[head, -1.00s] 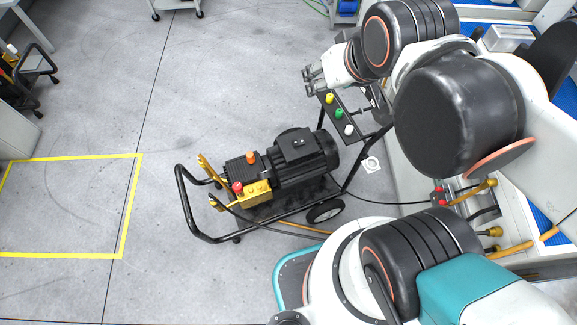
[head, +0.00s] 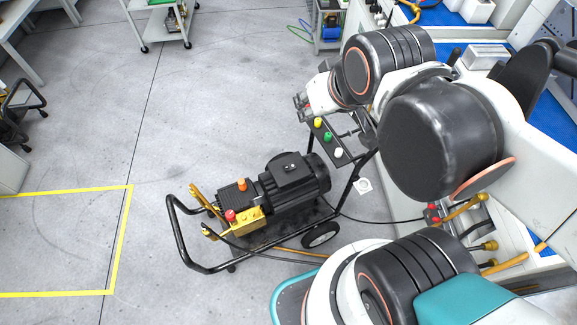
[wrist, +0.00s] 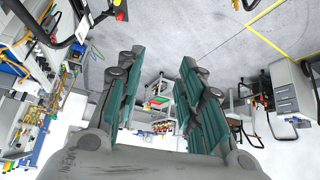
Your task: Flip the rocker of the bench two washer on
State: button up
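A wheeled pressure washer with a black motor (head: 292,181) and a black tube frame stands on the floor in the middle of the head view. Its tilted panel (head: 330,140) carries yellow, green and white knobs. I cannot make out a rocker or any bench number. My gripper (head: 302,104) is just beyond the panel's yellow-knob end, with a small red patch by the fingers; I cannot tell whether they touch anything. In the wrist view my gripper (wrist: 158,100) has its fingers wide apart with nothing between them. A black part with a red knob (wrist: 120,15) shows at that view's top left.
A workbench with blue mats (head: 445,14) runs along the right, with brass fittings and a hose (head: 375,219) near it. A trolley (head: 160,18) stands at the back. Open floor with a yellow line (head: 122,240) lies to the left.

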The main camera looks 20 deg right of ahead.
jog(key=shift+w, duration=0.2)
jog(key=c, duration=0.4)
jog(key=shift+w+r, duration=0.1)
jog(key=shift+w, duration=0.25)
grip_shut()
jog(key=w+d+f+g+y+b, duration=0.1)
jog(key=w+d+f+g+b, duration=0.1)
jog(key=w+f, duration=0.75)
jog(key=w+d+f+g+y+b, duration=0.1)
jog(key=w+d+f+g+b, duration=0.15)
jog(key=w+f, duration=0.7)
jog(key=w+d+f+g+y, duration=0.1)
jog(key=w+f, duration=0.1)
jog(key=f, duration=0.7)
jog(key=w+d+f+g+y+b, duration=0.1)
jog(key=w+d+f, duration=0.1)
jog(key=f, duration=0.8)
jog(key=w+d+f+n+g+y, duration=0.1)
jog(key=w+d+f, duration=0.1)
jog(key=f, duration=0.7)
jog(key=shift+w+f, duration=0.4)
jog(key=shift+w, duration=0.45)
